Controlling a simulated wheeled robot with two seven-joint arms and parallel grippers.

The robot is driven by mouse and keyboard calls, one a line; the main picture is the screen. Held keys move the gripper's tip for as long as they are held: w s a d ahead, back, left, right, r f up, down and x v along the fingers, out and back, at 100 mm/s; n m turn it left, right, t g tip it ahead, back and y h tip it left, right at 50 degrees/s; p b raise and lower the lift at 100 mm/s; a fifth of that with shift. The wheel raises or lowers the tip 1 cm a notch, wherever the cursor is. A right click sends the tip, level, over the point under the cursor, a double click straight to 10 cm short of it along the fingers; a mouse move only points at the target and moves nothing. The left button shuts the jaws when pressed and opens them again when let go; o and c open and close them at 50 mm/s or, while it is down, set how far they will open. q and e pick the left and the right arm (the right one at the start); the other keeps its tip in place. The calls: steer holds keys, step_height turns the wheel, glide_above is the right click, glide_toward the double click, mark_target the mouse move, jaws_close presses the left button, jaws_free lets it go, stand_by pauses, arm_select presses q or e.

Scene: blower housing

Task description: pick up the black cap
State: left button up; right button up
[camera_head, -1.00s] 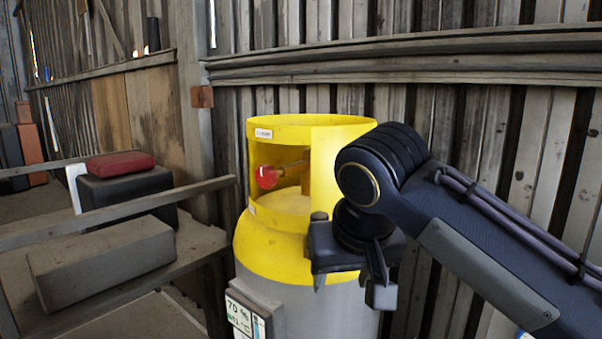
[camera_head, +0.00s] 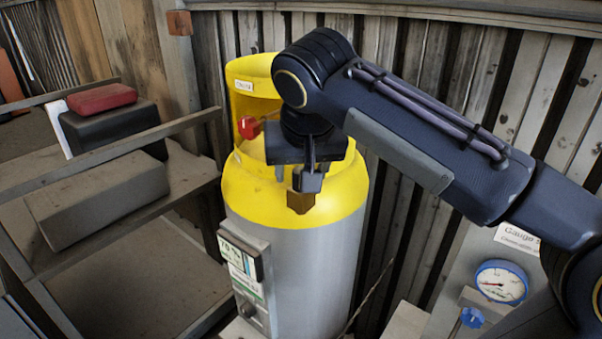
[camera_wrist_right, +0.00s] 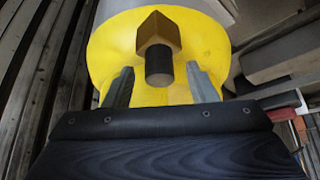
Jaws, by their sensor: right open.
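The black cap (camera_wrist_right: 159,65) is a short dark cylinder on the end of a brass fitting (camera_wrist_right: 158,33), in front of the yellow cylinder top. The brass fitting also shows in the head view (camera_head: 300,203), below my right gripper, which seems to hide the cap there. My right gripper (camera_wrist_right: 160,68) is open, one grey finger on each side of the cap, with a visible gap to it on both sides. In the head view, my right gripper (camera_head: 296,178) is in front of the yellow shoulder. My left gripper is not in view.
The grey and yellow gas cylinder (camera_head: 295,255) carries a yellow collar around a red knob (camera_head: 249,127). A shelf with a grey block (camera_head: 100,200), a black case (camera_head: 115,129) and a red case (camera_head: 101,98) stands left. A round gauge (camera_head: 501,283) is lower right.

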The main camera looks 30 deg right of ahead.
steer(key=shift+w+f, duration=0.1)
steer(key=shift+f, duration=0.1)
steer(key=c, duration=1)
steer(key=shift+r, duration=0.1)
